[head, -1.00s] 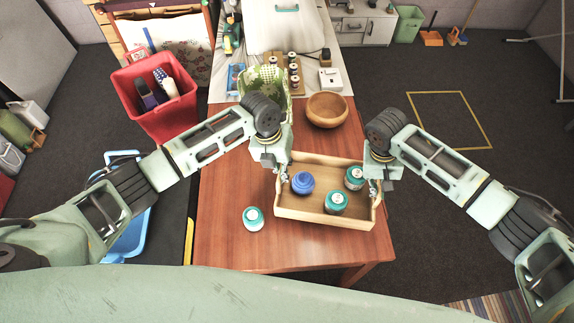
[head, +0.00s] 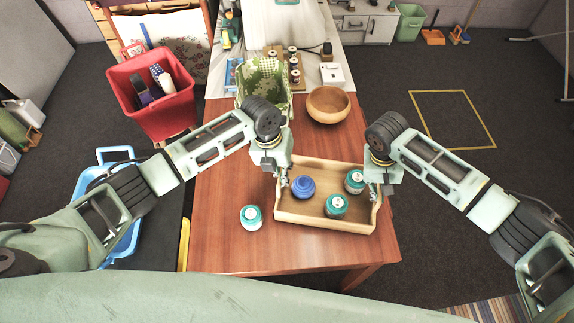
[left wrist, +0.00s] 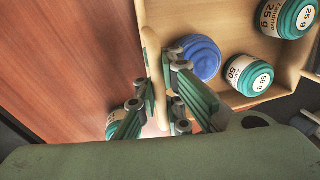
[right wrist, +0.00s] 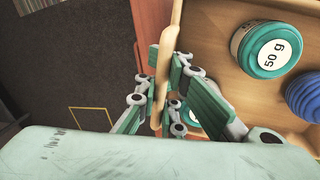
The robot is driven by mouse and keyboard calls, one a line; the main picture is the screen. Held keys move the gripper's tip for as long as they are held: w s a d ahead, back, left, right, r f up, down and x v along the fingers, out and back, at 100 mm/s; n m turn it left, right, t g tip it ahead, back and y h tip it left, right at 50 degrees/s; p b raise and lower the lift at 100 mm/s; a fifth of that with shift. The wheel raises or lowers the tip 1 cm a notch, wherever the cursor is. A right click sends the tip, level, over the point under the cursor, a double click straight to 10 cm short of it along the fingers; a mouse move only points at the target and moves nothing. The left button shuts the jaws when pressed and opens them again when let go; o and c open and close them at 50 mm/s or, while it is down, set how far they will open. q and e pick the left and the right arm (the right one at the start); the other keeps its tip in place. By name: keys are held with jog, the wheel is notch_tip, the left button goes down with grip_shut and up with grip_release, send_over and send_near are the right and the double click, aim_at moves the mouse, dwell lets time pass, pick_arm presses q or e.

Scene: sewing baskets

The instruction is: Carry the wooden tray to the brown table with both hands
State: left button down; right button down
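The wooden tray (head: 325,222) is over the brown table (head: 230,180) near its front edge. I cannot tell whether its base touches the tabletop. My right gripper (head: 375,190) is shut on the right end wall, also seen in the right wrist view (right wrist: 162,95).
Behind the tray are a wooden bowl (head: 328,104) and a green patterned basket (head: 264,78). A red bin (head: 155,110) stands left of the table.

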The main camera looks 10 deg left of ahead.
pick_arm(q)
jog(key=c, duration=2.5)
grip_release()
jog(key=shift+a+f+b, duration=0.15)
jog(key=shift+f+b, duration=0.15)
jog(key=shift+f, duration=0.25)
jog(key=shift+c, duration=0.2)
pick_arm(e)
jog(key=shift+d+f, duration=0.15)
jog(key=shift+f, duration=0.4)
pick_arm(q)
jog(key=shift+o, duration=1.1)
jog(key=shift+r, duration=0.1)
pick_arm(e)
jog(key=c, duration=2.4)
grip_release()
jog(key=shift+r, duration=0.15)
pick_arm(q)
jog(key=o, duration=0.4)
pick_arm(e)
jog(key=o, duration=0.5)
